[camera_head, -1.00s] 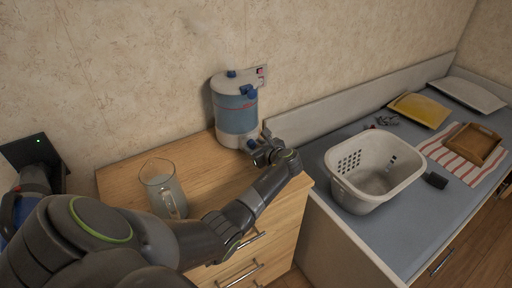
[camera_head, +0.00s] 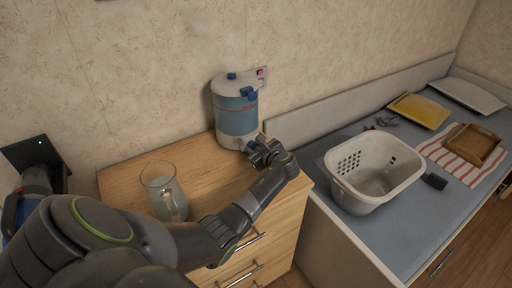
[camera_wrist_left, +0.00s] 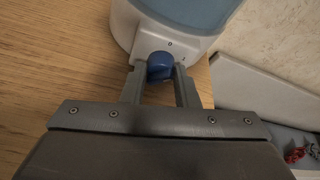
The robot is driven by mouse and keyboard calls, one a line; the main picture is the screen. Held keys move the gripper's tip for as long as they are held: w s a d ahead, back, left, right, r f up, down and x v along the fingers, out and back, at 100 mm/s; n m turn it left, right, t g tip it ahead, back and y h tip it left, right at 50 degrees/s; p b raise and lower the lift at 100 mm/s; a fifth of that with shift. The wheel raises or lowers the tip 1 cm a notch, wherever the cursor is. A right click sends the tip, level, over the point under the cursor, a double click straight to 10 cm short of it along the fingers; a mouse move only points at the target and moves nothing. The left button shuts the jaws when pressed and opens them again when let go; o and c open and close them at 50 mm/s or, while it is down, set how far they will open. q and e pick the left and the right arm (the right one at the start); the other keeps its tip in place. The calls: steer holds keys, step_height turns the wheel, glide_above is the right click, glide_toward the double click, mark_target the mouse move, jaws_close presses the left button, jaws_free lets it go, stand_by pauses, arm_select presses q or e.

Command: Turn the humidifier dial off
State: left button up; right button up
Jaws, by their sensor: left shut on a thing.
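The humidifier (camera_head: 236,118) is a white and blue tank with blue knobs on top. It stands on the wooden cabinet against the wall. Its blue dial (camera_wrist_left: 160,67) is low on the white base, with small marks beside it, one looking like a 0. My left gripper (camera_wrist_left: 161,80) is shut on the dial, with one finger on each side. In the head view my left gripper (camera_head: 258,149) is at the front right of the humidifier's base and hides most of the dial. My right gripper is not in view.
A glass pitcher (camera_head: 164,190) stands on the wooden cabinet (camera_head: 125,178), left of my left arm. A white basket (camera_head: 372,190) sits on the grey-blue counter to the right. A wooden tray (camera_head: 473,145) lies on a striped cloth farther right.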

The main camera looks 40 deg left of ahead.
arm_select(q)
steer(key=shift+s+n+t, duration=0.1)
steer(key=shift+n+t, duration=0.4)
steer(key=shift+n, duration=0.3)
steer(key=shift+n+t, duration=0.6)
steer(key=shift+n, duration=0.4)
steer(key=shift+h, duration=0.3)
steer(key=o, duration=1)
steer(key=shift+c, duration=0.2)
steer(key=shift+s, duration=0.1)
